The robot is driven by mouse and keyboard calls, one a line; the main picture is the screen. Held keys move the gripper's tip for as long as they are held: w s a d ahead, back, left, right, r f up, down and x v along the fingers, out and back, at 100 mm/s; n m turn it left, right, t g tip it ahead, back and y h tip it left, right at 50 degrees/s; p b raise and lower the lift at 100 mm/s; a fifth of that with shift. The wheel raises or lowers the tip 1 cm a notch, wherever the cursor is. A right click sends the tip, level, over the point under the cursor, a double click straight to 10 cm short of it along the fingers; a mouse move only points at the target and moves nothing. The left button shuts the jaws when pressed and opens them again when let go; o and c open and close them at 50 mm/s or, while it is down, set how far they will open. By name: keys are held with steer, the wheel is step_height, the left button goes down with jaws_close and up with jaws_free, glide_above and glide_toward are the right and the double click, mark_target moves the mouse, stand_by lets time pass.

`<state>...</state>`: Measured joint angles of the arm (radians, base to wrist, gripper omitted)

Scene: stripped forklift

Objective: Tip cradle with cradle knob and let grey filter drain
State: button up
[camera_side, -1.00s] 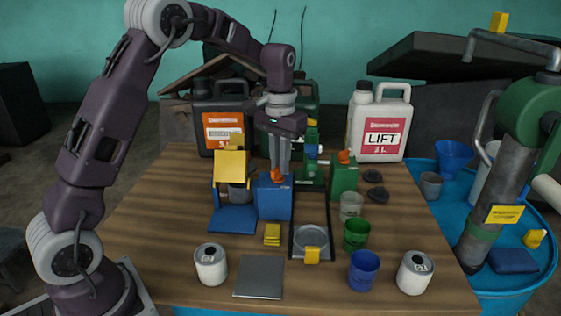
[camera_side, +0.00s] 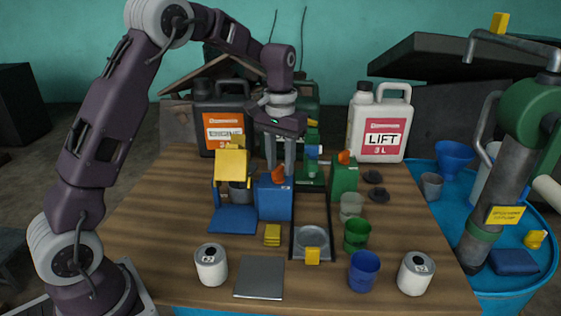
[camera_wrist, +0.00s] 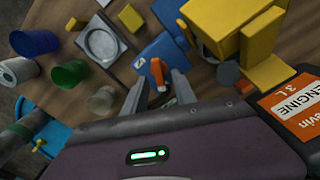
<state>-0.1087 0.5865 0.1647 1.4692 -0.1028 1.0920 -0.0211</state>
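My gripper (camera_side: 281,165) is open and empty, pointing down just above the blue container (camera_side: 274,201) with an orange spout (camera_side: 278,176). In the wrist view the fingers (camera_wrist: 160,92) stand apart, with the orange spout (camera_wrist: 157,73) between and beyond their tips. Left of it stands a yellow tilting part on a blue base (camera_side: 232,222), which looks like the cradle (camera_side: 231,164). A yellow block on its top (camera_side: 237,141) may be the cradle knob. A dark grey round piece (camera_side: 239,192), possibly the grey filter, is partly hidden behind the blue container.
A black-railed tray with a grey dish (camera_side: 312,238) lies right of the blue container. Grey, green (camera_side: 357,235) and blue (camera_side: 363,270) cups stand farther right. Two white cans (camera_side: 211,265) and a grey plate (camera_side: 260,277) are in front. Large jugs (camera_side: 380,125) stand behind.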

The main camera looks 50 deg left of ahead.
mark_target(280, 167)
step_height(280, 167, up, 6)
steer(key=shift+r, duration=0.55)
steer(key=shift+s+d+r, duration=0.1)
steer(key=shift+s+r, duration=0.05)
steer(key=s+d+r+m+t, duration=0.1)
steer(key=s+d+r, duration=0.25)
steer(key=s, duration=0.25)
steer(key=s+d+r+t, duration=0.1)
steer(key=s+d+r, duration=0.1)
steer(key=s+r, duration=0.3)
steer(key=s+d+f+m+t, duration=0.1)
steer(key=s+f, duration=0.2)
steer(key=s, duration=0.6)
steer(key=s+d+f+m+t, duration=0.1)
steer(key=s+d+f+t, duration=0.1)
steer(key=s, duration=0.7)
steer(key=shift+d+f+m+t, duration=0.25)
steer(key=shift+f+m+t, duration=0.05)
steer(key=shift+f, duration=0.3)
